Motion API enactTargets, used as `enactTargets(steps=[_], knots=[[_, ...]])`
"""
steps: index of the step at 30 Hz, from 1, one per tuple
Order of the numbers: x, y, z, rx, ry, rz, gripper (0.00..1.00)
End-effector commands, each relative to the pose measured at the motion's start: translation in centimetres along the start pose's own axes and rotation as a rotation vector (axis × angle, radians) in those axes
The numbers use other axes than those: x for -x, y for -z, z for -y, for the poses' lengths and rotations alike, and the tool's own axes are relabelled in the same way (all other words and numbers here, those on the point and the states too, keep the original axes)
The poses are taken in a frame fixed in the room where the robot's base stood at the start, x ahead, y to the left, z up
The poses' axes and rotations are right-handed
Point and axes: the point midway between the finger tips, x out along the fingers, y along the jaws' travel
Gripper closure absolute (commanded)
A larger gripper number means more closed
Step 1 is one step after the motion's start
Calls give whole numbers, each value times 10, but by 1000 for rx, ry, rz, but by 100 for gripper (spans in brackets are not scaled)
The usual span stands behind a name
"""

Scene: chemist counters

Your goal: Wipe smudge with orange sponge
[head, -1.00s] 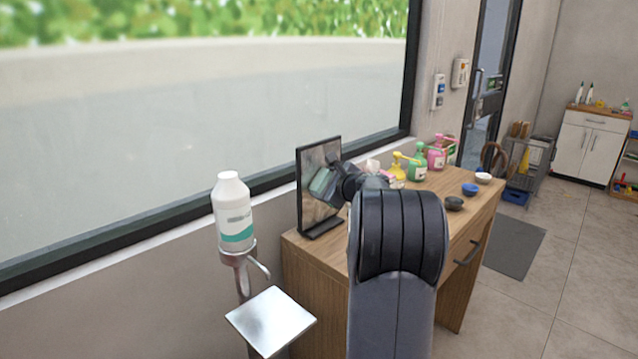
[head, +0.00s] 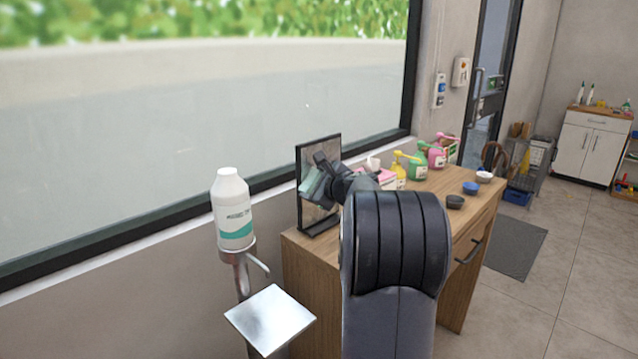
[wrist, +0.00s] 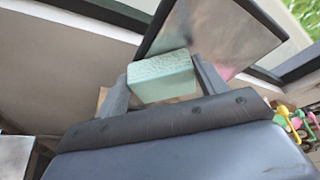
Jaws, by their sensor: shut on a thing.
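My gripper (wrist: 162,84) is shut on a pale green sponge (wrist: 160,70), with one finger on each side of it. No orange sponge shows in either view. The sponge is in front of a dark-framed upright mirror (wrist: 212,38); I cannot tell whether they touch. In the head view the mirror (head: 333,150) stands at the left end of a wooden desk, and my gripper (head: 318,182) covers part of its face. The mirror face looks grey with a pinkish patch low down in the wrist view; I cannot tell smudge from reflection.
The wooden desk (head: 420,222) carries a yellow pump bottle (head: 399,172), a green bottle (head: 417,167), a pink bottle (head: 437,157) and small bowls (head: 470,188). A white bottle (head: 232,207) stands on a metal stand left of the desk. A large window runs behind.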

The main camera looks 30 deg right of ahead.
Motion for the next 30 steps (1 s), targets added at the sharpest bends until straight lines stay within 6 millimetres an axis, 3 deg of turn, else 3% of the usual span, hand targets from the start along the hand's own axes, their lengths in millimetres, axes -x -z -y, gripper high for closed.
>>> enactTargets(steps=[1,5,16,30], knots=[[1,-7,3,4,0,11,51],[0,-4,8,4,3,10,51],[-6,18,33,3,7,6,54],[-7,13,22,3,5,7,54]])
